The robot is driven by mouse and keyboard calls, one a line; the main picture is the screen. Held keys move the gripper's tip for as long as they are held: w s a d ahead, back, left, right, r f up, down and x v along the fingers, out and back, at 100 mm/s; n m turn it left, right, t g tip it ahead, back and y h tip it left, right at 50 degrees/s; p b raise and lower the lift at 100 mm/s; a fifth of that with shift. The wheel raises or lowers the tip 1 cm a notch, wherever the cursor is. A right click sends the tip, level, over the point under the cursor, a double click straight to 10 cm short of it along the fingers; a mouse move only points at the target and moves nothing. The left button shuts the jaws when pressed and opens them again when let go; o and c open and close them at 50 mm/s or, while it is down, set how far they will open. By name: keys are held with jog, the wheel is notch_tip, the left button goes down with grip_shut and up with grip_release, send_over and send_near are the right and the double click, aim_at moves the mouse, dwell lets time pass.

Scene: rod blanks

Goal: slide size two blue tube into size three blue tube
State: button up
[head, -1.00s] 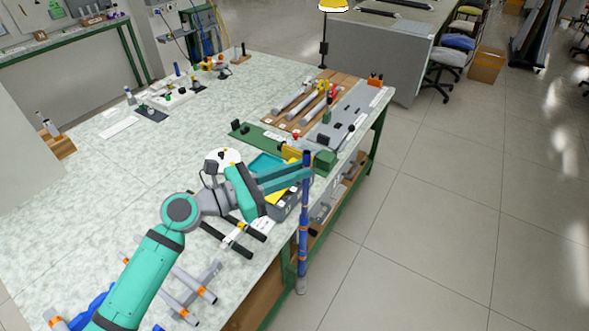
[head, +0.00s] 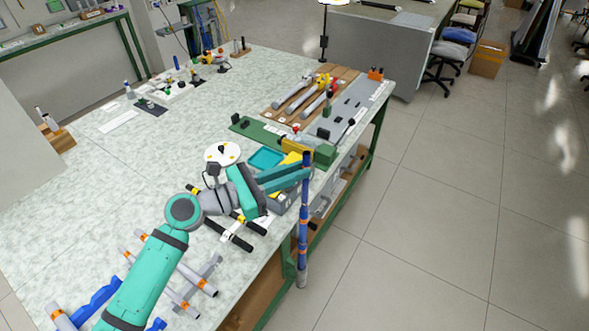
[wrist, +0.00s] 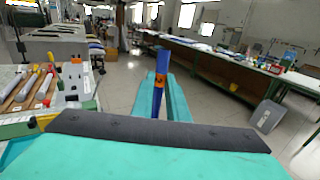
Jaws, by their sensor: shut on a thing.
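My gripper (head: 305,174) is shut on a long, thin blue tube (head: 303,222) near its top end. The tube hangs roughly upright beside the bench's right edge, over the floor side. It has orange bands and dark blue to lighter blue sections, with a greyish bottom end. In the wrist view the tube (wrist: 159,85) stands between the teal fingers (wrist: 163,98), leaning slightly. Orange-banded grey tubes (head: 198,281) lie on the bench at lower left, near blue wavy holders (head: 95,300), partly hidden by my arm. I cannot tell tube sizes from the frames.
The bench (head: 120,195) has a green frame and a lower shelf. Near the gripper are a green block (head: 325,155), a teal tray (head: 265,159) and black-ended rods (head: 236,240). A wooden rack (head: 305,95) stands farther back. The floor (head: 430,220) to the right is clear.

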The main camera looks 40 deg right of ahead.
jog(key=shift+f, duration=1.5)
jog(key=o, duration=0.9)
jog(key=shift+a, duration=0.1)
jog(key=w+a, duration=0.1)
jog(key=a, duration=0.9)
jog(key=shift+w+a, duration=0.2)
jog(key=shift+a, duration=0.1)
